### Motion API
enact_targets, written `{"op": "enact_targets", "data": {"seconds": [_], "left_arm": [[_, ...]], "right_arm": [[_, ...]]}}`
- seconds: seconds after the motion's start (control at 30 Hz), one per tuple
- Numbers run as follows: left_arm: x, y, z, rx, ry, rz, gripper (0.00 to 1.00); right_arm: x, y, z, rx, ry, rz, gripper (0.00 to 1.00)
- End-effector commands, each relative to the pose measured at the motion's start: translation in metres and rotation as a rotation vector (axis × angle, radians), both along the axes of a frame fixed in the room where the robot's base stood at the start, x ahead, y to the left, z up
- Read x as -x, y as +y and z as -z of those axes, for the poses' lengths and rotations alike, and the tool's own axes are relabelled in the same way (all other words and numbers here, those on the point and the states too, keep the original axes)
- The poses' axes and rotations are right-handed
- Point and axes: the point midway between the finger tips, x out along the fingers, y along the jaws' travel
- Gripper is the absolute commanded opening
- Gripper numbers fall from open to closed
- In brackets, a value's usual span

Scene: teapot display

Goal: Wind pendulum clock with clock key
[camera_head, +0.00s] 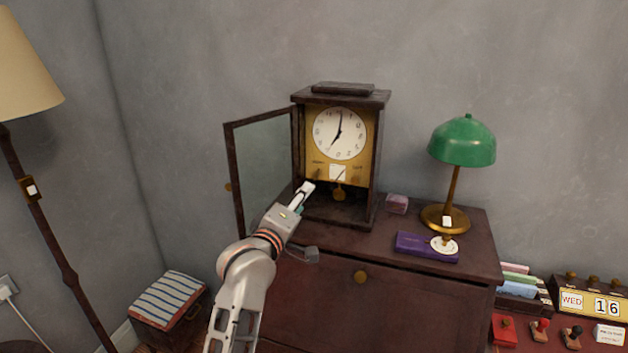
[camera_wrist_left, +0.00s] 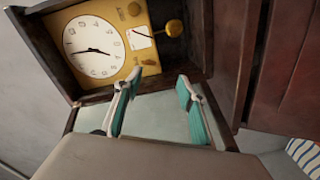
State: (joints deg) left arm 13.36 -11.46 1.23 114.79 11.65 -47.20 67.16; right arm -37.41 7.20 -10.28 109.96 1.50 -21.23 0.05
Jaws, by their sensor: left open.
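The pendulum clock (camera_head: 340,175) stands upright on a dark wooden cabinet. Its glass door (camera_head: 265,160) is swung open to the left. The white dial (camera_head: 341,133) sits above a brass panel with small dark spots, labels and a white card (camera_head: 339,172). The brass pendulum bob (camera_head: 339,194) hangs below; it also shows in the wrist view (camera_wrist_left: 174,27). My left gripper (camera_head: 306,187) is open and empty at the clock's lower front left. Its teal-padded fingers (camera_wrist_left: 158,82) point towards the clock case. I cannot make out a clock key. My right gripper is out of view.
On the cabinet top (camera_head: 478,235), right of the clock, are a small pinkish box (camera_head: 397,203), a purple box (camera_head: 420,247) and a green-shaded lamp (camera_head: 462,142). The open door stands close to my left arm. A floor lamp (camera_head: 40,200) is at far left.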

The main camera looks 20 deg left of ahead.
Motion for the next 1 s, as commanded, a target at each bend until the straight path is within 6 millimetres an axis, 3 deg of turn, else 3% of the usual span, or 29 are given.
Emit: {"op": "enact_targets", "data": {"seconds": [0.13, 0.63, 1.0], "left_arm": [[-0.012, -0.004, -0.02, 0.094, -0.041, 0.006, 0.4], [-0.075, -0.007, -0.021, 0.096, -0.042, 0.006, 0.4], [-0.088, -0.007, -0.02, 0.095, -0.042, 0.006, 0.4]], "right_arm": [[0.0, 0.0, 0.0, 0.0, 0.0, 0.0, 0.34], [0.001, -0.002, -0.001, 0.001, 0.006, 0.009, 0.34], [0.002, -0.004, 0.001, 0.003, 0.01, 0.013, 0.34]]}}
